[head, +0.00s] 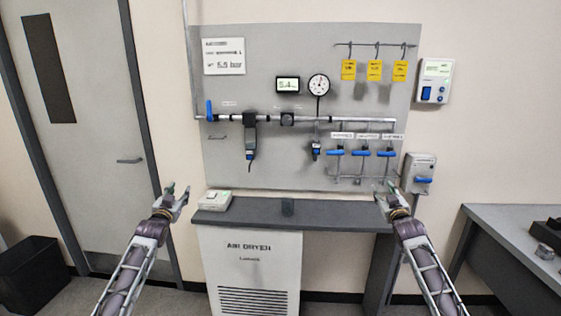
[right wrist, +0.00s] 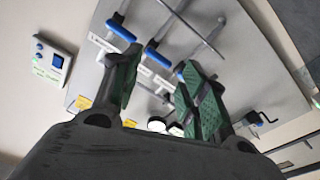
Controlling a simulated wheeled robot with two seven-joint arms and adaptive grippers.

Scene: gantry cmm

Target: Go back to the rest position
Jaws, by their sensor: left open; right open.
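My left gripper (head: 176,193) is open and empty in the head view, in front of the wall between the door and the grey panel. My right gripper (head: 387,190) is open and empty in front of the panel's lower right part, below the blue-handled valves (head: 361,153). In the right wrist view its two green-padded fingers (right wrist: 160,95) stand apart with nothing between them. Blue valve handles (right wrist: 158,58) show beyond the fingers there. I cannot tell the exact gap between the fingers and the valves.
The grey panel (head: 268,50) carries a pipe, a round gauge (head: 318,85), a digital display (head: 287,85) and yellow tags (head: 374,70). The dark shelf (head: 262,215) sits over the air dryer (head: 250,265). A table (head: 500,238) stands right, a black bin (head: 33,272) left.

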